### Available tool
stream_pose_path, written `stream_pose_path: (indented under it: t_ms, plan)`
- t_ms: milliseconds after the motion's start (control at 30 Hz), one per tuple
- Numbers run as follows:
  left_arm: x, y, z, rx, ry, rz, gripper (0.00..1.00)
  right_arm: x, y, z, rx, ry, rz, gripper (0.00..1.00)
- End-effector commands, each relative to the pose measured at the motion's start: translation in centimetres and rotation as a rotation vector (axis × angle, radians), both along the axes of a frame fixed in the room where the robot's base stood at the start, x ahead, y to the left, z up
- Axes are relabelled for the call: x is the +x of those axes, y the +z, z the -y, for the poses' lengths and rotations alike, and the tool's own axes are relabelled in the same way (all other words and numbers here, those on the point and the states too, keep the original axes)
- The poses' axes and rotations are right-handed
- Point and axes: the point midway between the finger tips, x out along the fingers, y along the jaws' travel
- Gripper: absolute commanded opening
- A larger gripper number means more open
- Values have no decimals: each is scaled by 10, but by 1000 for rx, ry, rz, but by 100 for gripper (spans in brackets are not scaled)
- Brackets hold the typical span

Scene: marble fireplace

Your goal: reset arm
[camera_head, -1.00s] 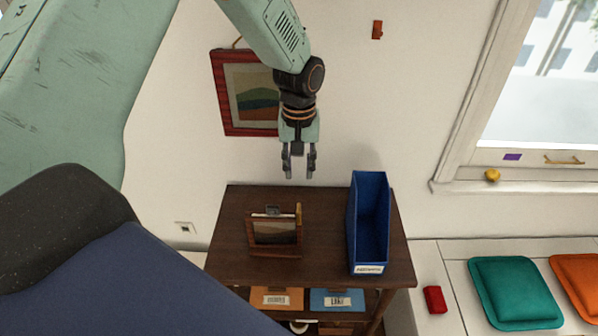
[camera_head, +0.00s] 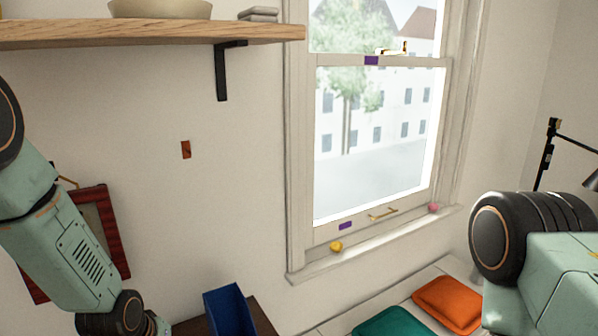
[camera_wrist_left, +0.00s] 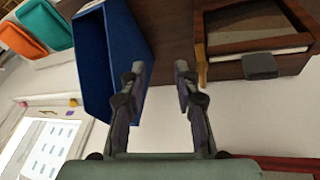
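My left arm comes in from the left in the head view, with its gripper below the picture's lower edge. In the left wrist view my left gripper (camera_wrist_left: 160,88) is open, with nothing between its fingers. Beyond the fingers are the blue file box (camera_wrist_left: 92,65) on the left and a wooden framed holder (camera_wrist_left: 255,50) on the right, both on the dark wooden stand (camera_wrist_left: 172,35). The blue box also shows at the bottom of the head view (camera_head: 230,310). Part of my right arm is at the right edge of the head view; its gripper is not shown.
A wooden wall shelf (camera_head: 150,33) with a bowl (camera_head: 160,9) is at upper left. A red picture frame (camera_head: 112,235) hangs behind my left arm. A window (camera_head: 375,140) is in the middle, with teal (camera_head: 392,322) and orange (camera_head: 448,304) cushions below. A black lamp (camera_head: 547,152) stands at right.

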Motion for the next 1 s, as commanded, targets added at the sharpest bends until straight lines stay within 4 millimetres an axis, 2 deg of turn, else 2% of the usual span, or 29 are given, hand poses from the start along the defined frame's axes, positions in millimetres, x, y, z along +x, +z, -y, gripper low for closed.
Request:
stream_pose_path:
  t_ms: [33,400,700,900,1000]
  plan:
    - [-14,-32,5,7,-16,-3,31,0,-21,0,0,0,0,40]
    - [-114,-152,21,67,-110,-31,31,0,-90,0,0,0,0,40]
    - [-209,-237,26,106,-159,-145,31,0,-150,0,0,0,0,40]
    - [-273,-286,28,109,-185,-273,31,0,-189,0,0,0,0,40]
    - [-290,-305,29,109,-198,-312,31,0,-204,0,0,0,0,40]
